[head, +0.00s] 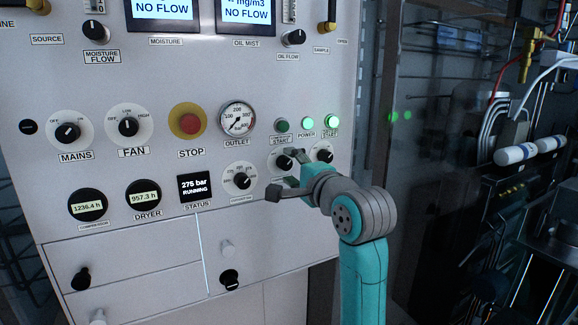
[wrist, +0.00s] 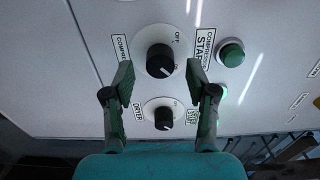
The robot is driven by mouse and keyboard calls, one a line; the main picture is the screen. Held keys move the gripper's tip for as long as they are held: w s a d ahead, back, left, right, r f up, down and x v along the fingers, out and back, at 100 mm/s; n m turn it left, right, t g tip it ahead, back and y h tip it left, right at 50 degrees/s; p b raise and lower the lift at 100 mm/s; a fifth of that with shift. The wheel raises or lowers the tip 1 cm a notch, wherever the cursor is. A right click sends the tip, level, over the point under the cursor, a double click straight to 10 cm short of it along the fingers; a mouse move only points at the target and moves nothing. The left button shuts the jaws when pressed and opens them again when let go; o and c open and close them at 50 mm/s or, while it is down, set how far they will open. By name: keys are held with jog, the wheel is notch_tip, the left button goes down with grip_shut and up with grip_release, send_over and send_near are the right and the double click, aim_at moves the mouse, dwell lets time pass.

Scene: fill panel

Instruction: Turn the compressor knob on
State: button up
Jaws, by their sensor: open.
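The compressor knob (head: 284,162) is a black round knob on a white dial, in the right part of the panel. In the wrist view the compressor knob (wrist: 160,60) is near the top centre, with an OFF mark on its dial and a partly hidden COMPRESSOR label. I cannot tell its exact setting. My gripper (head: 283,174) is open and empty in front of the panel. In the wrist view my gripper (wrist: 159,77) has one finger on each side of the knob, slightly below its centre, with visible gaps. I see no contact.
The dryer knob (wrist: 163,117) is close by, between the lower fingers in the wrist view. A green compressor start button (wrist: 231,54) is right of the dial. The red stop button (head: 190,123) and outlet gauge (head: 237,119) are left of my gripper in the head view.

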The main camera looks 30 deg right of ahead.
jog(key=s, duration=1)
jog(key=shift+f, duration=0.1)
jog(key=s+a+f+n+g, duration=0.1)
jog(key=s+a+f+n, duration=0.15)
jog(key=f, duration=0.85)
jog(key=s+a+f+n, duration=0.15)
jog(key=s+f, duration=0.25)
jog(key=f, duration=0.6)
jog(key=s+a+f+n+g, duration=0.1)
jog(key=s+f+n, duration=0.2)
jog(key=f, duration=0.8)
jog(key=s+a+f+n, duration=0.2)
jog(key=s+f, duration=0.3)
jog(key=s, duration=0.3)
jog(key=s+a+f+n, duration=0.1)
jog(key=s+f+n, duration=0.2)
jog(key=s+f, duration=0.35)
jog(key=s+a+r+n+g, duration=0.1)
jog(key=s+n, duration=0.5)
jog(key=s, duration=1.2)
jog(key=shift+a, duration=0.6)
